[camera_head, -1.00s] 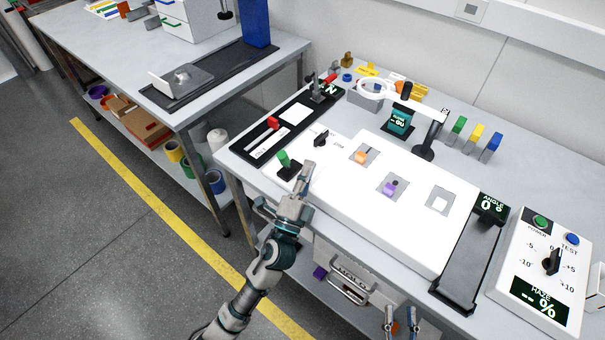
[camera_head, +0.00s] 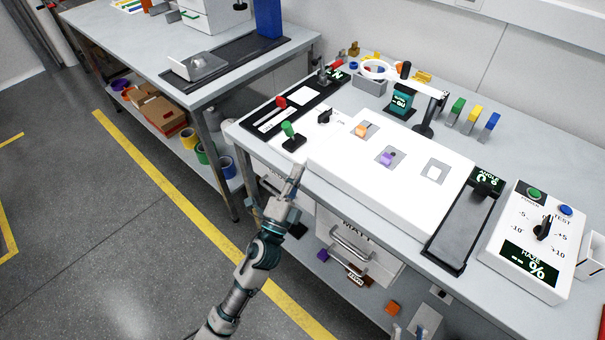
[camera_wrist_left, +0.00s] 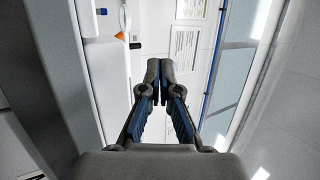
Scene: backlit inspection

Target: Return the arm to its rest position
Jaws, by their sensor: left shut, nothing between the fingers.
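My left gripper (camera_head: 297,170) is at the front edge of the right-hand bench, with its arm coming up from the bottom of the head view. Its fingers are shut and hold nothing. In the left wrist view the two fingers (camera_wrist_left: 158,75) meet at their tips, with a white surface and wall beyond them. A green-handled lever (camera_head: 288,129) on a black base stands on the bench just beyond the fingertips, apart from them. Part of my right gripper (camera_head: 408,332) shows at the bottom edge of the head view; its fingers are too cut off to judge.
A white panel (camera_head: 350,173) with orange and purple pieces lies right of the gripper. A dark angle fixture (camera_head: 462,228) and a haze meter (camera_head: 510,221) stand further right. A drawer with a metal handle (camera_head: 350,243) is under the bench. Open floor lies left.

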